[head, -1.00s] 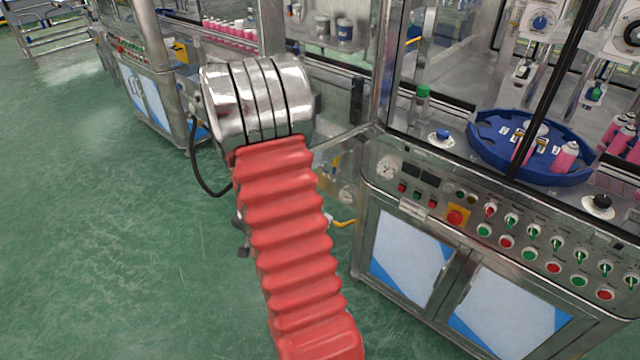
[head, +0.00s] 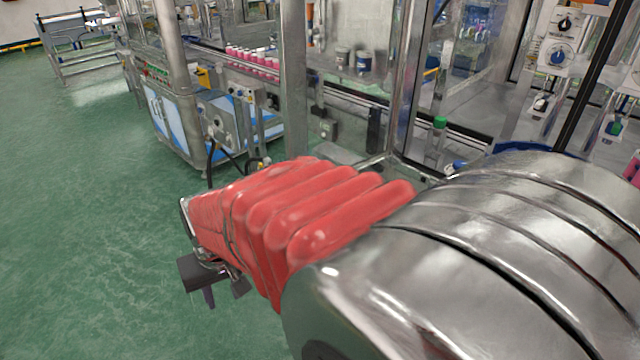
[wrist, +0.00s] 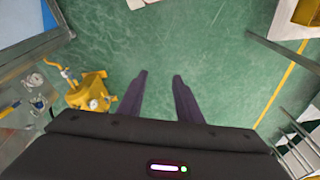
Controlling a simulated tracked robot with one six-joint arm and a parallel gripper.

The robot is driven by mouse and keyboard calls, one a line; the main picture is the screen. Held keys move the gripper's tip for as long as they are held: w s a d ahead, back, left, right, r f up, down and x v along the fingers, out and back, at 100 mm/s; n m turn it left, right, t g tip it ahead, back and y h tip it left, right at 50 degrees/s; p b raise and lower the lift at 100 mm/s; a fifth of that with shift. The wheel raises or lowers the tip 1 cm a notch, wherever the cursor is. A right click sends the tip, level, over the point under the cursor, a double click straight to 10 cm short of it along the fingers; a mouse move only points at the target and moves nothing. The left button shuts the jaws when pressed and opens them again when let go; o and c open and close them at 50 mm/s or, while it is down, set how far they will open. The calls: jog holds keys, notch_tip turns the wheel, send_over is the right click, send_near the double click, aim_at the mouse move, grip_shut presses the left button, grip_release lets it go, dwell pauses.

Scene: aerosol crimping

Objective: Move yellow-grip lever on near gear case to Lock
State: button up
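My gripper (wrist: 160,82) is open and empty in the wrist view, its two dark fingers apart over bare green floor. In the head view my gripper (head: 222,291) shows only in part, dark and low at the left end of my red-sleeved arm. In the wrist view a yellow case (wrist: 88,92) with a round gauge stands to the left of the fingers, apart from them. A thin lever-like part with a yellow end (wrist: 53,65) shows at its upper left. I cannot tell for sure whether this is the task's lever, nor read any Lock mark. The head view shows no such lever clearly.
A steel machine frame (wrist: 30,50) lies along the left of the wrist view. A metal rack (wrist: 292,145) is at lower right. In the head view, a conveyor with pink cans (head: 252,58) runs behind my arm. Green floor (head: 90,190) at left is clear.

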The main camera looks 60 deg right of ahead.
jog(key=s+a+r+n+t, duration=0.3)
jog(key=s+a+r, duration=0.3)
jog(key=a+r, duration=0.3)
jog(key=shift+a+r+n, duration=0.25)
jog(key=shift+r+n, duration=0.65)
jog(key=shift+r, duration=0.4)
jog(key=shift+s, duration=0.15)
